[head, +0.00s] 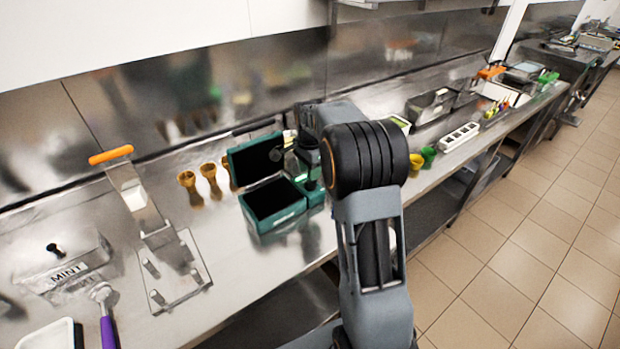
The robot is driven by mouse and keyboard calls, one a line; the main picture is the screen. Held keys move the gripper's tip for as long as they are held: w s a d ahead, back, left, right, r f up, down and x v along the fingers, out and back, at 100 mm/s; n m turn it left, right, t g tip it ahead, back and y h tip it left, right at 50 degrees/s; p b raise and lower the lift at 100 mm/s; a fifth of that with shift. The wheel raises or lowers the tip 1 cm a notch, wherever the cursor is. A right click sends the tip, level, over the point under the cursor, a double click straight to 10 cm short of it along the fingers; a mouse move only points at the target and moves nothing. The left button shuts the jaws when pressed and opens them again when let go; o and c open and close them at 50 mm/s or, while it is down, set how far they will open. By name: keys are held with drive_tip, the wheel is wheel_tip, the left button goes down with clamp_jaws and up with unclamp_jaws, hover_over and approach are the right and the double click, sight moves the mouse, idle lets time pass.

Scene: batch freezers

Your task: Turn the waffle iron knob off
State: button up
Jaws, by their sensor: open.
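The waffle iron looks to be the teal, box-like appliance (273,222) with black inner faces, standing on the steel counter with its lid raised. A teal part (313,194) with a small dark fitting on top adjoins its right side. I cannot tell whether this fitting is the knob, and no knob setting can be read. My arm reaches over the counter from the front. My gripper (291,152) is above the right side of the iron, partly hidden by my wrist. Its jaws are open, though the fingertips are not clear. I cannot tell whether it touches anything.
Golden cones (210,181) stand left of the iron. Further left are a metal stand with an orange handle (110,155), a pegged plate (176,271), a MINT tub (68,270) and a purple-handled scoop (107,325). A white strip (458,137) and cups lie right. The floor in front is clear.

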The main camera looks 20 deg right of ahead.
sight(311, 184)
drive_tip(key=shift+f, duration=2.05)
clamp_jaws()
